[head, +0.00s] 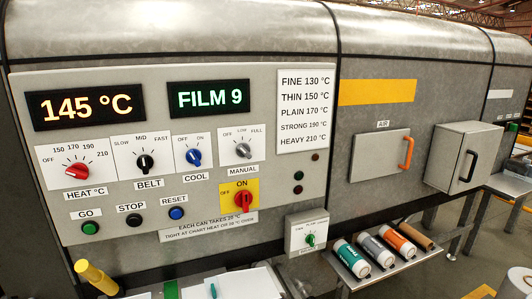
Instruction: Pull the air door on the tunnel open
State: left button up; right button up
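The air door (375,158) is a flat grey panel under an "AIR" label on the tunnel's (350,125) side. It looks shut against the tunnel wall. Its orange handle (407,153) is upright near the door's right edge. Neither of my grippers shows in the head view, and nothing is touching the handle.
A grey box (462,157) with a black handle juts out right of the door. Below are a small box with a green knob (310,239) and a shelf with several rolls (372,256). The control panel (255,120) fills the left.

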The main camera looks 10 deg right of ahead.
aim_at(377, 155)
jog(key=i+l, duration=0.2)
jog(key=l, duration=0.15)
jog(key=i+l+u, duration=0.1)
jog(key=l, duration=0.3)
jog(key=i+l, duration=0.5)
jog(key=l, duration=0.25)
jog(key=u, duration=0.05)
